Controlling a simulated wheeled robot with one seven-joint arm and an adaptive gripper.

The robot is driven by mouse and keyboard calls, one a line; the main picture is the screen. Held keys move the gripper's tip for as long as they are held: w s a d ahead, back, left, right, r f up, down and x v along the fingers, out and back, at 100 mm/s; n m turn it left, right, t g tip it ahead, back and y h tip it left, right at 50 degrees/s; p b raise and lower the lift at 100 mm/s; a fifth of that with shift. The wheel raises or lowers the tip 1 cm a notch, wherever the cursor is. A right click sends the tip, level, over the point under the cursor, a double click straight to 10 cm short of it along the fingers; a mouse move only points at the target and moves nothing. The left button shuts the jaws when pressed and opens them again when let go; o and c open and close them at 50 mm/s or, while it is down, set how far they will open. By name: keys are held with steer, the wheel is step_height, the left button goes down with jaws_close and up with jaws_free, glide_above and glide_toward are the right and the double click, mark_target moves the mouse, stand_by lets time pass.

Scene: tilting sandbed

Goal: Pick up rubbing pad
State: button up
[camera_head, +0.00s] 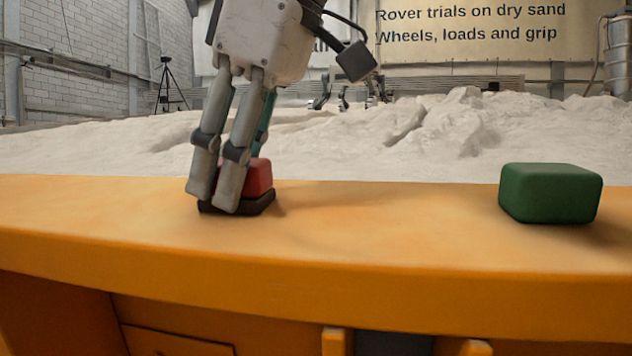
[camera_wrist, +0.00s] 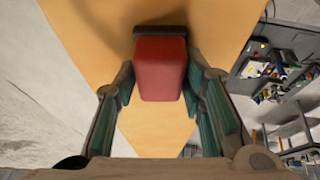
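The rubbing pad is likely the red block (camera_head: 260,178) on a dark base, standing on the orange ledge at left of centre in the head view. It also shows in the wrist view, with its red top (camera_wrist: 160,68) between my fingers and its dark base edge at the top. My gripper (camera_head: 238,188) points down around the block, its near finger hiding part of it. In the wrist view my gripper (camera_wrist: 160,82) has one finger on each side, very close to the block's sides. A thin gap seems to show at left; firm contact is not visible.
A green block (camera_head: 549,193) stands on the orange ledge (camera_head: 390,235) at right, well apart. The ledge between the blocks is clear. Pale sand (camera_head: 340,145) lies behind. A dark table (camera_wrist: 275,72) with small items shows at right in the wrist view.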

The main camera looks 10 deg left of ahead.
mark_target(221, 160)
steer(key=c, duration=0.3)
steer(key=shift+r, duration=0.7)
steer(key=shift+s+r, duration=0.15)
steer(key=shift+r, duration=0.45)
steer(key=shift+s+r, duration=0.15)
steer(key=shift+r, duration=0.45)
steer(key=s+d+r+b, duration=0.1)
steer(key=s+d, duration=0.2)
steer(key=s, duration=1.2)
steer(key=shift+d+r, duration=0.1)
